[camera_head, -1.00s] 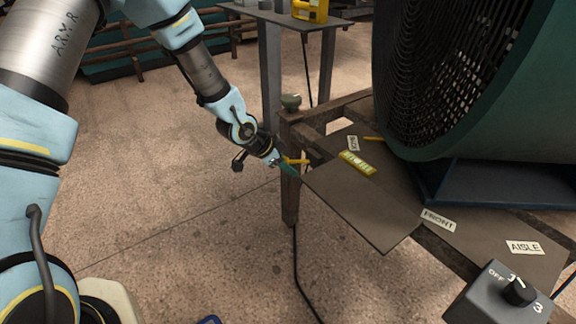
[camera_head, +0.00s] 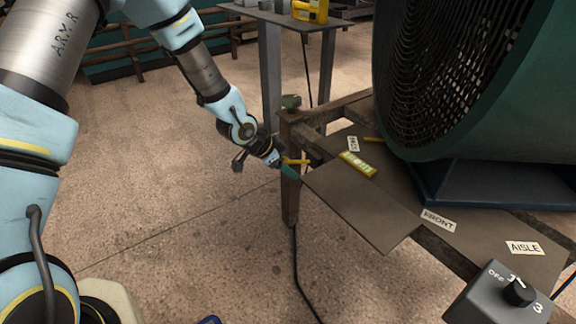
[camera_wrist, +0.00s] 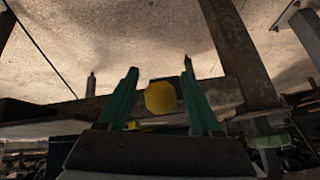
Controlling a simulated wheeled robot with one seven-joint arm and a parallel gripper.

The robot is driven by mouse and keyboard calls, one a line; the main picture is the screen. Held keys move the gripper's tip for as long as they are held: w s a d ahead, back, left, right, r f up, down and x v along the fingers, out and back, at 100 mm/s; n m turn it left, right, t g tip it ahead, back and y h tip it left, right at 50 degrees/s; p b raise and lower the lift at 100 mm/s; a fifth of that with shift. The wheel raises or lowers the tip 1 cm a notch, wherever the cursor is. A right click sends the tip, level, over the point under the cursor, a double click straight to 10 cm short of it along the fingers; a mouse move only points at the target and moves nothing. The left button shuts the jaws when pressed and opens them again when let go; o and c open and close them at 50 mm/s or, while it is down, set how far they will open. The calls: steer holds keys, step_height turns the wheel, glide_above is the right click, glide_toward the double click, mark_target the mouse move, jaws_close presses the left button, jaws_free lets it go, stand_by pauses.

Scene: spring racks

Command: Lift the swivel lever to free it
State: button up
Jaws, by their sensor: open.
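The swivel lever shows in the head view as a short yellow bar (camera_head: 296,161) at the left corner of the table frame. In the wrist view its rounded yellow end (camera_wrist: 160,98) sits between my two green fingers, with a gap on both sides. My gripper (camera_head: 289,171) is open at the lever, and it also shows in the wrist view (camera_wrist: 160,74). The rest of the lever and its pivot are mostly hidden behind the rounded end and the gripper.
The frame's wooden leg (camera_head: 290,200) stands right beside my gripper. A grey plate (camera_head: 362,207) juts out just to the right. A large green fan housing (camera_head: 510,120) fills the right side. A dial box (camera_head: 497,296) is at the lower right.

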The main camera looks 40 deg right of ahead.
steer(key=p+v, duration=0.1)
steer(key=v, duration=1)
steer(key=shift+p, duration=0.35)
steer(key=shift+f, duration=0.1)
